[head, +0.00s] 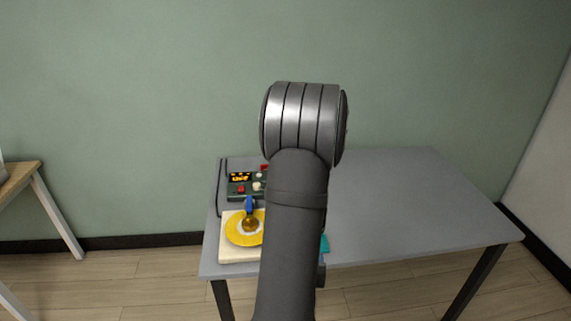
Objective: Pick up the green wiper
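My arm rises through the middle of the head view and blocks much of the table. My gripper does not show. A small teal-green patch (324,243) peeks out on the right side of my arm near the table's front edge. Most of it is hidden, so I cannot tell whether it is the green wiper. No other wiper shape shows.
The grey table (410,200) is bare to the right of my arm. At its left stand a dark green device (239,190) with an orange display and a pale board (230,254) bearing a yellow disc (239,239) and a blue piece (249,204). A wall stands behind.

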